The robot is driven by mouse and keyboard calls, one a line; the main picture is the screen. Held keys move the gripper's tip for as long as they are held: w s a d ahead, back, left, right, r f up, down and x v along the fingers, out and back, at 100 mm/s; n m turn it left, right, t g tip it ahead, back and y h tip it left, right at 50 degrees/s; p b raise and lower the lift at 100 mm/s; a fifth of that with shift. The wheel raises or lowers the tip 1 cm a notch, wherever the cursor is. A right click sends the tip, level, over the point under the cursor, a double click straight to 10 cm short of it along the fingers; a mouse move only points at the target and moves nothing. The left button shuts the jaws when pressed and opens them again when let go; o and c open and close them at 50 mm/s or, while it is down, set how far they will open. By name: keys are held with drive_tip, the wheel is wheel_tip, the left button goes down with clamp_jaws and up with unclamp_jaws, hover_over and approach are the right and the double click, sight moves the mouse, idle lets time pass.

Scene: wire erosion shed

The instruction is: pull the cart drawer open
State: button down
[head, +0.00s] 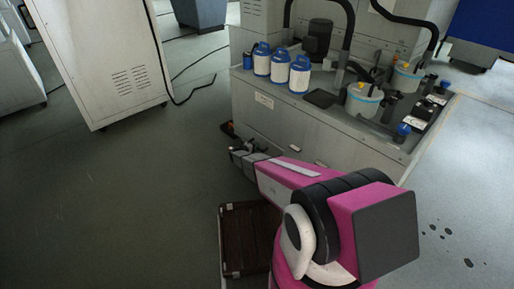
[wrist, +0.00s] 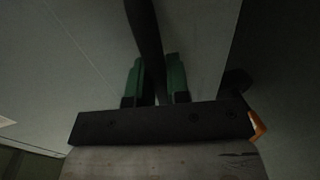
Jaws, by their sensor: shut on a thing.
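My gripper (wrist: 157,68) has its two green fingers closed on either side of a long dark bar (wrist: 142,25) in the wrist view. The bar looks like a handle and runs up out of the picture along a pale grey panel (wrist: 80,60). In the head view my gripper (head: 240,152) is low in front of the grey cabinet (head: 275,118), at its left end. The bar and the fingertips are too small to make out there.
Several blue-and-white bottles (head: 279,66) and two white pots (head: 363,99) stand on the cabinet. A dark brown open tray (head: 231,275) is below my arm. A pale cabinet (head: 105,60) stands at left, with a black cable (head: 195,92) on the floor. The left floor is clear.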

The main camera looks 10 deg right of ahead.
drive_tip(key=f+v, duration=0.2)
drive_tip(key=v, duration=1)
drive_tip(key=a+f+v, duration=0.1)
drive_tip(key=f+v, duration=0.1)
drive_tip(key=v, duration=0.9)
drive_tip(key=shift+s+a+f, duration=0.25)
drive_tip(key=shift+s+f, duration=0.1)
drive_tip(key=shift+s, duration=0.05)
drive_tip(key=c, duration=1.1)
unclamp_jaws()
drive_tip(key=v, duration=1)
drive_tip(key=shift+s+a+r, duration=0.15)
drive_tip(key=shift+s+a, duration=0.05)
drive_tip(key=shift+a, duration=0.1)
